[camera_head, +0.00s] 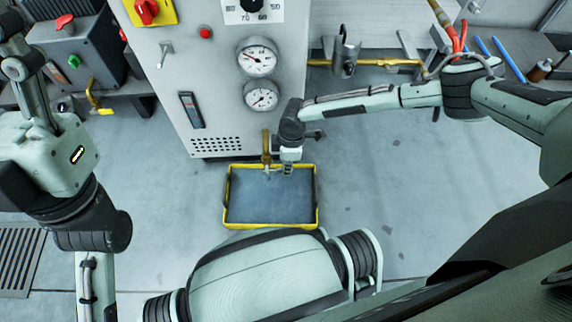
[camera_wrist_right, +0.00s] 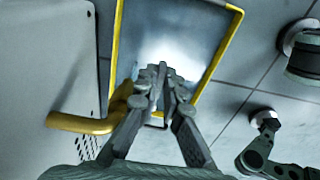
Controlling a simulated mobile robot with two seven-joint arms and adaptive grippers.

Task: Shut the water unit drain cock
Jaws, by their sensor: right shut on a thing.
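The grey water unit cabinet (camera_head: 215,60) stands at the back centre of the head view. Its brass drain cock (camera_head: 266,148) sticks out low at the front, above a yellow-rimmed tray (camera_head: 228,200). My right gripper (camera_head: 287,170) is just right of the cock, over the tray's back part. In the right wrist view, the brass pipe (camera_wrist_right: 80,123) lies left of my right gripper (camera_wrist_right: 165,78). The fingers are close together, shut on the cock's handle, which they mostly hide; its exact angle cannot be told. My left gripper is not in view.
Two gauges (camera_head: 258,57) and a red button (camera_head: 205,32) are on the cabinet front. A green-buttoned box (camera_head: 80,50) stands at the left. A bench with a yellow pipe (camera_head: 385,62) is at the back right. The floor around the tray is clear.

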